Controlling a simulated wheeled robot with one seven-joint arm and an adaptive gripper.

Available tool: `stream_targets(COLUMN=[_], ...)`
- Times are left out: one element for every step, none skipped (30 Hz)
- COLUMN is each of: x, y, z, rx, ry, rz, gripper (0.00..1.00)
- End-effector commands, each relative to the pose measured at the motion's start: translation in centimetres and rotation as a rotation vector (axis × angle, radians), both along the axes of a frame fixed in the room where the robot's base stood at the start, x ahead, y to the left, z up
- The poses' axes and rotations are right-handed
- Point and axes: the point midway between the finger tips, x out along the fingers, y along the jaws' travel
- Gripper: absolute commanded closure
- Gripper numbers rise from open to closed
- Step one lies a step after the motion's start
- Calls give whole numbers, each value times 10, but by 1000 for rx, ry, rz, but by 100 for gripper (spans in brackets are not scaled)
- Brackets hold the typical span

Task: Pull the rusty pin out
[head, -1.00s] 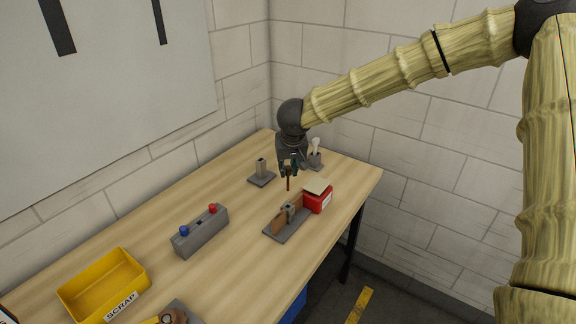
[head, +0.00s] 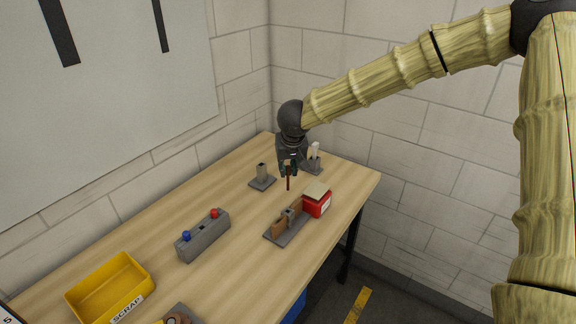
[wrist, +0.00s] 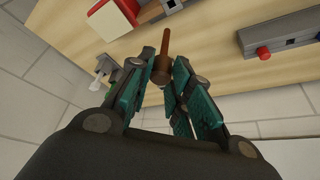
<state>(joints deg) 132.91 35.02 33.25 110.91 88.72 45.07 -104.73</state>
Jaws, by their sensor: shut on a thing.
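A rusty brown pin (head: 288,183) hangs upright from my gripper (head: 289,167), with its lower end in the air above the table. In the wrist view the teal fingers of my gripper (wrist: 155,78) are closed around the pin's thicker head (wrist: 162,73), and its thin shaft points away from me. A fixture (head: 276,238) with brown upright pieces and a grey block stands on the table in front of the gripper. The pin is clear of this fixture.
A red box (head: 318,207) stands beside the fixture. A grey post on a plate (head: 262,173) and a holder with a white-topped item (head: 315,158) are near the gripper. A button box (head: 203,238) and a yellow scrap bin (head: 108,291) stand at left. Walls close the back.

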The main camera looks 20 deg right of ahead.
Motion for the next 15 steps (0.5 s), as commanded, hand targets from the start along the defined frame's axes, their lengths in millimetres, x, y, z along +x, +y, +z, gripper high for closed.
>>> stream_targets(x=[0,0,0,0,0,0,0,0,0,0,0,0,0,0,0], y=[0,0,0,0,0,0,0,0,0,0,0,0,0,0,0], z=[3,4,5,6,7,8,9,10,11,12,12,13,14,15,15], rx=[0,0,0,0,0,0,0,0,0,0,0,0,0,0,0], ry=[0,0,0,0,0,0,0,0,0,0,0,0,0,0,0], rz=[0,0,0,0,0,0,0,0,0,0,0,0,0,0,0], gripper=[100,100,100,100,100,100,100,100,100,100,100,100,100,100,100])
